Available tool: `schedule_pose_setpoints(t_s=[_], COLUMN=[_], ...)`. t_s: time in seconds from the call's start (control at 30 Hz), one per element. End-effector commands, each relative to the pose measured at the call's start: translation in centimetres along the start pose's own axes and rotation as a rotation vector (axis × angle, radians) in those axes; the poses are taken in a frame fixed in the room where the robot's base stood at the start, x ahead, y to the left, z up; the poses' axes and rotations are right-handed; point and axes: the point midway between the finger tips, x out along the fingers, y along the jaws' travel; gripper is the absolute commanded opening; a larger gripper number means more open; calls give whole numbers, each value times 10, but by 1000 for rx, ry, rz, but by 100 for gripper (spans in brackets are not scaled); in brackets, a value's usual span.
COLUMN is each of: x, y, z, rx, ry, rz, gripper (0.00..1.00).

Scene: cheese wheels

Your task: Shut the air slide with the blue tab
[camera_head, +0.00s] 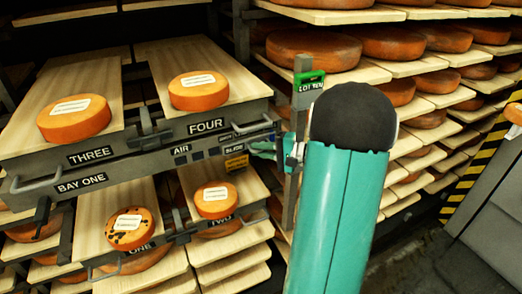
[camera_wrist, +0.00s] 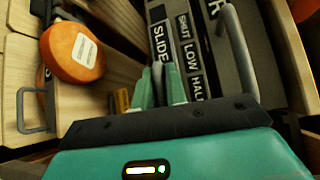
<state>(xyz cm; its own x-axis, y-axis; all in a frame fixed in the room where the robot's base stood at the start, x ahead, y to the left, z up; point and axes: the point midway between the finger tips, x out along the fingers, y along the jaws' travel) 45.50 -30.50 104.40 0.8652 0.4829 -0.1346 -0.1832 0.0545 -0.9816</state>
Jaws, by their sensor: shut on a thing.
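The air slide (camera_head: 208,151) is a dark strip along the front of the bay, under the FOUR label, marked AIR SLIDE. Its markings SLIDE, SHUT, LOW and HALF show large in the wrist view (camera_wrist: 186,45). My gripper (camera_head: 258,150) is at the right end of this strip. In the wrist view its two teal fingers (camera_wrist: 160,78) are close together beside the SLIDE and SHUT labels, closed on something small. The blue tab is not clearly seen; the fingers cover that spot. The slide's exact setting cannot be read.
Cheese wheels lie on boards marked THREE (camera_head: 90,155) and FOUR (camera_head: 206,126), with more below. A grey bar handle (camera_wrist: 236,50) rises close to the right of my fingers. A post with a green LOT TEN tag (camera_head: 310,82) stands near my arm. Shelves fill the back right.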

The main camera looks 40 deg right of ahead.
Motion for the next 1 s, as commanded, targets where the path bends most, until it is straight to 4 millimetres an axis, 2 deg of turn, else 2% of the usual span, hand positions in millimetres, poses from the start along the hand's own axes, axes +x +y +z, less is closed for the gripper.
schedule_pose_setpoints(t_s=[0.27,0.5,0.7,1.0], x=[23,64,93,109], y=[4,5,6,7], z=[25,66,95,110], rx=[6,8,7,8], ry=[-4,-5,-4,-2], rz=[9,11,13,14], gripper=[0,0,0,0])
